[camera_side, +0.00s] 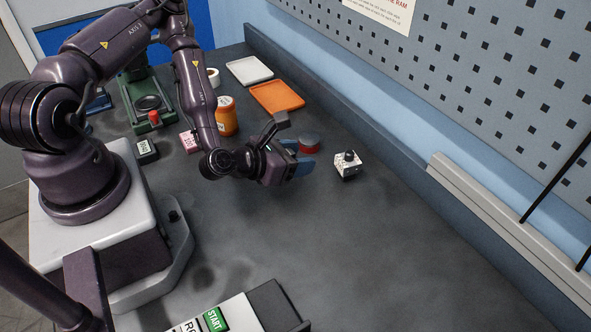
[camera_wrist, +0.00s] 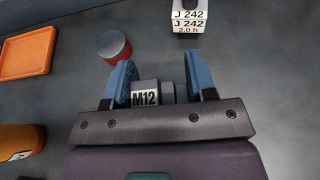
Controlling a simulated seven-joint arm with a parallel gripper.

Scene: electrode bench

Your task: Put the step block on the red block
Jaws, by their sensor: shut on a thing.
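My gripper (camera_wrist: 165,85) is shut on a grey stepped piece marked M12 (camera_wrist: 146,94), which I take to be the step block. Its wider labelled part is by the left blue finger and a narrower part is toward the right finger. In the side view my gripper (camera_side: 301,160) is low over the bench and hides the piece.
A round red piece with a grey top (camera_side: 309,141) stands just beyond my gripper. A white J 242 block with a dark knob (camera_side: 347,165) stands to its right. An orange jar (camera_side: 227,116), orange tray (camera_side: 277,97) and white tray (camera_side: 249,70) are behind.

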